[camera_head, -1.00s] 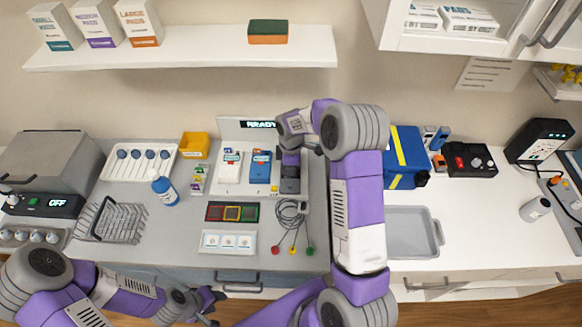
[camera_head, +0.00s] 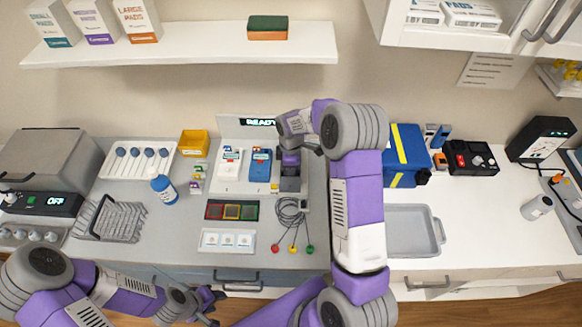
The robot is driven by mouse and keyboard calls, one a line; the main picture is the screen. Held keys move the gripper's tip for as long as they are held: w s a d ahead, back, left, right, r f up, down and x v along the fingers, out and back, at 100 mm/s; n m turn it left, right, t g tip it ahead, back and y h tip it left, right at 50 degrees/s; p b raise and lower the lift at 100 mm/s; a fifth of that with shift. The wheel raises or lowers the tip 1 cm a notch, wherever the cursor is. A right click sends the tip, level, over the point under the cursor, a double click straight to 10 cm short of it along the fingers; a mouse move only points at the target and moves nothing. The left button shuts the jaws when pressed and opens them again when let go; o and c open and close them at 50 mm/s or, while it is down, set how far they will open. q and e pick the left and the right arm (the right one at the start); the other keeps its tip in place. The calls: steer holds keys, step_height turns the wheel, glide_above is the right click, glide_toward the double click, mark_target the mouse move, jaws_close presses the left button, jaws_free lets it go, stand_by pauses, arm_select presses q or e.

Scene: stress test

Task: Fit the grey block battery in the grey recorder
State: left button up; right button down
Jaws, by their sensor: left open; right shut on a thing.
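A white board (camera_head: 235,187) on the grey counter carries a white device (camera_head: 229,164) and a blue device (camera_head: 260,165). Right of these, my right gripper (camera_head: 290,184) points down, low over the board. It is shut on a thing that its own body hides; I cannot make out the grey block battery. The grey recorder is not clearly told apart from the dark grey parts under this gripper, so I cannot tell whether battery and recorder touch. My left gripper (camera_head: 211,306) is open and empty, in front of the counter's front edge.
A sign reading READY (camera_head: 262,122) stands behind the board. A wire rack (camera_head: 110,220) is left; a grey tray (camera_head: 412,232) is right.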

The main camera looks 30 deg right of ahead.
steer(key=shift+f, duration=0.1)
stand_by(0.4)
steer(key=c, duration=1.5)
jaws_free()
steer(key=shift+r+p, duration=1.3)
steer(key=shift+r, duration=0.75)
